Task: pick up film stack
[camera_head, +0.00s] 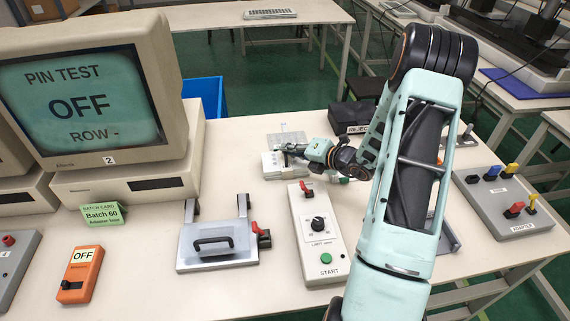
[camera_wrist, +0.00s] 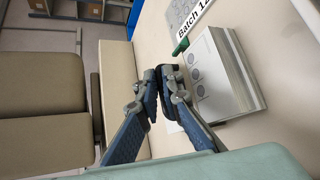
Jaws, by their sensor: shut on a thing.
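The film stack (camera_wrist: 222,75) is a pale block of thin layered sheets with round marks on its face, seen in the wrist view. In the head view the white stack (camera_head: 272,167) is at the middle of the table, partly behind my gripper (camera_head: 287,150). In the wrist view my gripper (camera_wrist: 170,82) has its two blue-grey fingers close together at the stack's left edge, shut on it. The exact contact is hidden by the fingertips. I cannot tell whether the stack is off the table.
A batch label (camera_wrist: 194,20) and a grey perforated plate (camera_head: 286,138) lie by the stack. Nearby are a limit-valve START box (camera_head: 318,240), a clear-lidded fixture (camera_head: 217,243), a black REJECT box (camera_head: 350,117) and an adapter panel (camera_head: 508,207). The front table is partly clear.

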